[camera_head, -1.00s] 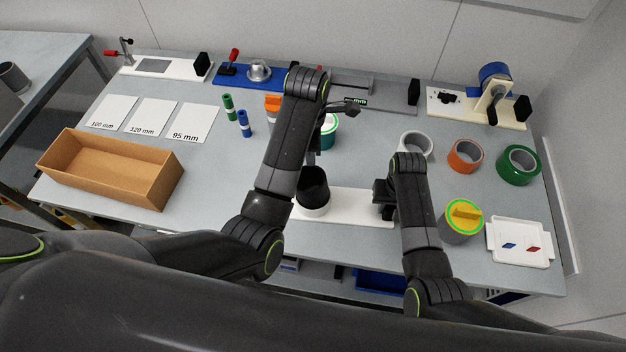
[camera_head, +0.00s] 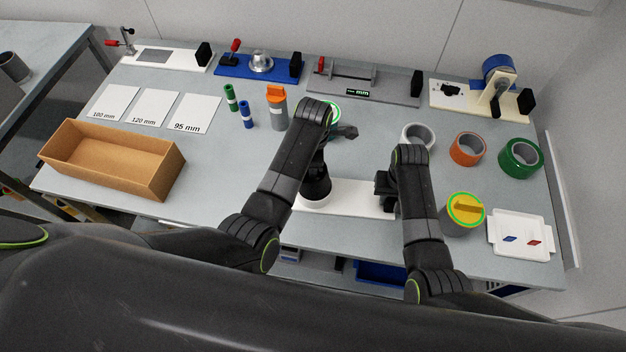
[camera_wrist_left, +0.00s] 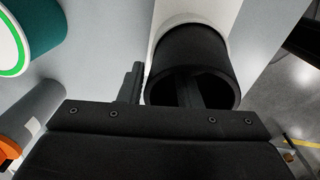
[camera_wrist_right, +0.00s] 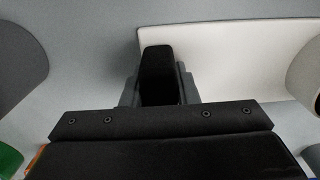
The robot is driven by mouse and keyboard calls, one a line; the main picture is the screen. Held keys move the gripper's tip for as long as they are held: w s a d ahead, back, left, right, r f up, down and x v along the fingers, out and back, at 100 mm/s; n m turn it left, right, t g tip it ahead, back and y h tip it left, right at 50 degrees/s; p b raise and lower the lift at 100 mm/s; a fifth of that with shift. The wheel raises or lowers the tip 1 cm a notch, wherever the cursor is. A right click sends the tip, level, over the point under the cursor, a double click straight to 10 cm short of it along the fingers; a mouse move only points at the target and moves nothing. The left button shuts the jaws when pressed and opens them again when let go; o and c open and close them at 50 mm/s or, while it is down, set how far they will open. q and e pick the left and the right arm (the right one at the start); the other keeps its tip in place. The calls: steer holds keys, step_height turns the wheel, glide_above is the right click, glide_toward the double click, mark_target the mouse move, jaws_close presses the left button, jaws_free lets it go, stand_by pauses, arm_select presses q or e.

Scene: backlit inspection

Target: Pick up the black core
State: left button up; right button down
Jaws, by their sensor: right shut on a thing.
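The black core (camera_head: 316,189) is a hollow cylinder with a white lower part, at the left end of a white base plate (camera_head: 350,199). It also shows in the left wrist view (camera_wrist_left: 190,55). My left gripper (camera_wrist_left: 160,88) is at its open end. One finger reaches into the opening and the other is outside the wall, so the jaws are open astride the wall. Contact is unclear. My right gripper (camera_wrist_right: 160,88) is shut on a black block (camera_wrist_right: 157,66) at the right end of the base plate. My left wrist partly hides the core in the head view.
A teal roll (camera_wrist_left: 30,30) and a grey bottle with orange cap (camera_head: 276,108) are near my left gripper. A grey can with yellow handle (camera_head: 463,225) and a white tray (camera_head: 519,250) stand right. A cardboard box (camera_head: 110,165) is left. The front-middle tabletop is mostly clear.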

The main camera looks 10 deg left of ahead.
arm_select(q)
steer(key=shift+f, duration=0.2)
jaws_close()
stand_by(0.3)
step_height(320, 180, up, 10)
stand_by(0.5)
arm_select(e)
steer(key=c, duration=1)
jaws_free()
steer(key=shift+c, duration=0.2)
arm_select(q)
steer(key=shift+w, duration=0.1)
